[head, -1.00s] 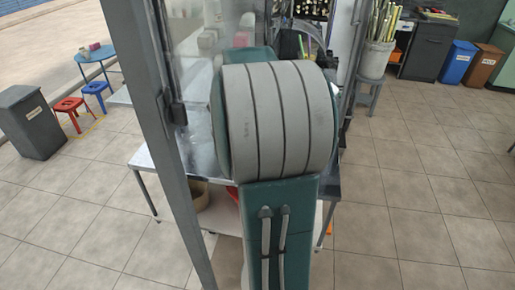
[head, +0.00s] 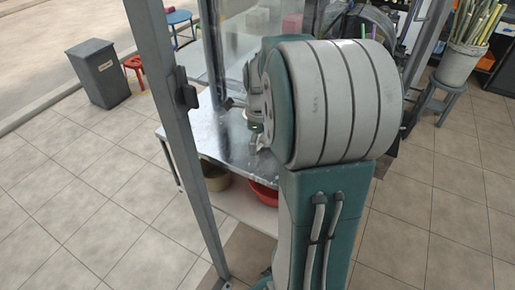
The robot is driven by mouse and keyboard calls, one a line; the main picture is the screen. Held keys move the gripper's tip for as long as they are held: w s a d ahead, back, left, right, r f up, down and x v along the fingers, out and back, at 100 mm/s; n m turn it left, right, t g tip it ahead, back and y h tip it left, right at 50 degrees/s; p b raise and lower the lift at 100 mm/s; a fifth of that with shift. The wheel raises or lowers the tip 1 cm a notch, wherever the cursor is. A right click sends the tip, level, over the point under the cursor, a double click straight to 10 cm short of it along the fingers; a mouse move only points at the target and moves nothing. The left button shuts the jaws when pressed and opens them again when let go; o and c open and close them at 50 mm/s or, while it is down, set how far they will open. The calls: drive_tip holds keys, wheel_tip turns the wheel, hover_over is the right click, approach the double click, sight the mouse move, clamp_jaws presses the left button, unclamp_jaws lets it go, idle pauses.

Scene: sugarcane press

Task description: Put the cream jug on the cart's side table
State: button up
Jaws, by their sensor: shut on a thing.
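My gripper (head: 255,122) shows only in part beside my large arm joint, low over the steel table. It is shut on a small pale thing, apparently the cream jug (head: 262,141), of which only a sliver shows; my arm hides the rest. I cannot tell whether the jug touches the table. The cart's side table (head: 212,140) is a shiny steel top left of my arm, with its near left part bare.
A grey post (head: 172,110) of the cart rises close in front, left of my arm. A tan bowl (head: 216,180) and a red basin (head: 263,196) sit on the shelf below. A grey bin (head: 98,74) and a stool with canes stand farther off.

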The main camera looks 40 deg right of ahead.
sight(252, 161)
drive_tip(key=shift+d+f, duration=0.1)
drive_tip(key=shift+f, duration=0.95)
drive_tip(key=shift+a, duration=1.25)
drive_tip(key=o, duration=1)
drive_tip(key=shift+d+f, duration=0.1)
drive_tip(key=shift+d, duration=0.1)
drive_tip(key=shift+o, duration=1.4)
drive_tip(key=shift+d, duration=0.35)
drive_tip(key=shift+d+f, duration=0.1)
drive_tip(key=shift+d, duration=0.3)
drive_tip(key=shift+a, duration=0.5)
drive_tip(key=shift+a+r, duration=0.1)
drive_tip(key=shift+r, duration=0.4)
drive_tip(key=r, duration=0.7)
drive_tip(key=d+r, duration=0.1)
drive_tip(key=r, duration=0.2)
drive_tip(key=shift+w+r, duration=0.2)
drive_tip(key=shift+r, duration=0.1)
drive_tip(key=shift+a+r, duration=0.15)
drive_tip(key=shift+r, duration=0.3)
drive_tip(key=shift+d, duration=0.2)
